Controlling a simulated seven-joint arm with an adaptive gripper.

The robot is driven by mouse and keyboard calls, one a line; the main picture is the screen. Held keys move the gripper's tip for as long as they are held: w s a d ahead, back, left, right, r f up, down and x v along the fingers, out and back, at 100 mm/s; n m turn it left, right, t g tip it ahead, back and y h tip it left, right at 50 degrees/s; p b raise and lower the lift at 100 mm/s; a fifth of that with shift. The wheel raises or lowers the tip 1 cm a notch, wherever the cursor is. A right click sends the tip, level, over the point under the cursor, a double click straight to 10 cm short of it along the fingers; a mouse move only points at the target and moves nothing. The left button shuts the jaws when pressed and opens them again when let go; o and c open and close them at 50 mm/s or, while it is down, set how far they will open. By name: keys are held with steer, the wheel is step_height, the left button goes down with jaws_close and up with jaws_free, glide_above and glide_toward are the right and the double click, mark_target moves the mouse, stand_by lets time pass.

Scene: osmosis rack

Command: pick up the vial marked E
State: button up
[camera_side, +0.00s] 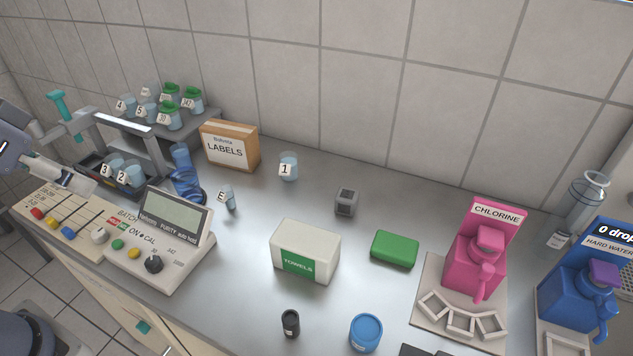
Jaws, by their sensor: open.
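The vial marked E (229,198) is a small clear vial with a white "E" tag. It stands upright on the grey counter, left of centre, just right of a blue ribbed stand and behind the console's display. My gripper (78,179) appears as a pale part at the left edge, over the back of the slider console. It is open and well to the left of the vial, apart from it. Its fingertips are hard to make out.
Display console (150,250) and blue stand (185,178) flank the vial's left. A vial rack (150,150) holds several vials behind. The LABELS box (229,147), vial 1 (288,166) and TOWELS pack (306,251) surround it.

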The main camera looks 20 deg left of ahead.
steer(key=shift+s+r, duration=0.1)
steer(key=w+r, duration=0.7)
steer(key=w, duration=0.2)
steer(key=g, duration=0.5)
glide_above(227, 188)
step_height(227, 188, down, 11)
steer(key=shift+g, duration=0.3)
steer(key=f, duration=1.5)
steer(key=shift+d+f, duration=0.15)
steer(key=shift+d, duration=0.15)
steer(key=shift+a+f, duration=0.2)
steer(key=shift+f, duration=1.3)
steer(key=shift+a+f, duration=0.15)
steer(key=shift+f, duration=1.3)
steer(key=c, duration=1)
steer(key=shift+r, duration=0.15)
